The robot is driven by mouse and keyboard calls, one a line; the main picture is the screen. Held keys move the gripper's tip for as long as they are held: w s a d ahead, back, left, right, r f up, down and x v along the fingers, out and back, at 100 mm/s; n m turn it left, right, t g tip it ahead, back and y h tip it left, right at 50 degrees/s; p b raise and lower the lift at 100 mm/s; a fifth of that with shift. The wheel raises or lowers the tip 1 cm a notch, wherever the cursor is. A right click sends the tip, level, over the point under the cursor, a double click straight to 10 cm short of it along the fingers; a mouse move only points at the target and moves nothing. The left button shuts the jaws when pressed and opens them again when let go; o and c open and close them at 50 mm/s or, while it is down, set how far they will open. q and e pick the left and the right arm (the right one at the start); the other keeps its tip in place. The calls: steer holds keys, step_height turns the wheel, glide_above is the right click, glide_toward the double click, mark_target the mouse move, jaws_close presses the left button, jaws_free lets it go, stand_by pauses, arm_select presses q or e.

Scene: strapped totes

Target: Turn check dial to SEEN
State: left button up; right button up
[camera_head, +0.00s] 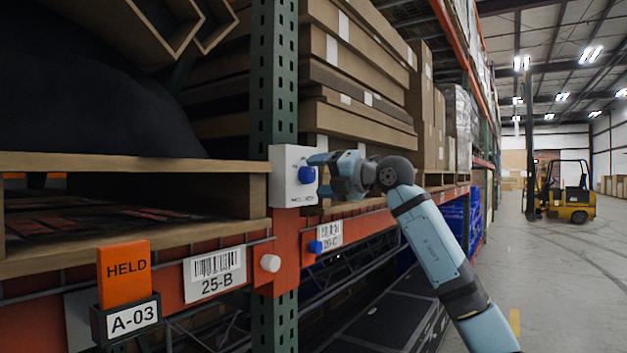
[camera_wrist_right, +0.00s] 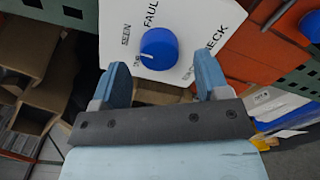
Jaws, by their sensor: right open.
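The check dial is a blue knob (camera_head: 306,174) on a white plate (camera_head: 287,160) fixed to the rack post. In the right wrist view the knob (camera_wrist_right: 159,47) has a white mark pointing left, toward a small label too blurred to read. The label SEEN lies farther up at the upper left of the knob. My right gripper (camera_head: 318,173) is at the plate, its fingers pointing at the knob. In the wrist view its open fingers (camera_wrist_right: 162,72) stand on either side and a little short of the knob, apparently not touching it. My left gripper is not in view.
An orange HELD tag (camera_head: 124,273) stands at the lower left. Stacked cartons (camera_head: 360,90) fill the shelf behind. A yellow forklift (camera_head: 567,190) stands in the open aisle at right.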

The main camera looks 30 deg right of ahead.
steer(key=b+v, duration=0.3)
steer(key=v, duration=0.8)
steer(key=shift+s, duration=0.35)
steer(key=shift+w, duration=0.1)
